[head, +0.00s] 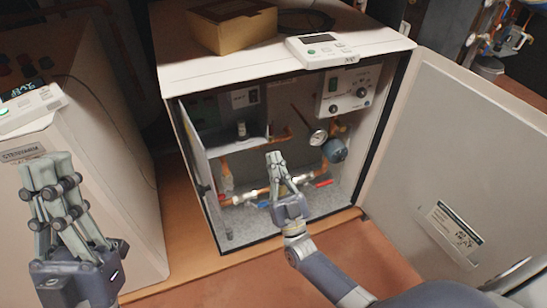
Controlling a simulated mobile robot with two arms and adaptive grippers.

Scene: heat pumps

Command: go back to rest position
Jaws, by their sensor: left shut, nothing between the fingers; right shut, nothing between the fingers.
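My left gripper (50,172) is in the left foreground, pointing up, its fingers shut and empty. It overlaps the front of the left heat pump in the picture. My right gripper (275,160) is shut and empty, in front of or inside the open cabinet of the middle heat pump (193,165); I cannot tell how deep it reaches. Its fingers point toward the pipes and cover part of them. The middle unit's door (455,150) stands wide open to the right.
Inside the cabinet are a gauge (318,137), a knob panel (346,92) and a pipe with a red handle (323,184). A cardboard box (232,26) and control panel (322,50) sit on top. The left heat pump (105,150) stands close by. Brown floor (225,288) is clear in front.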

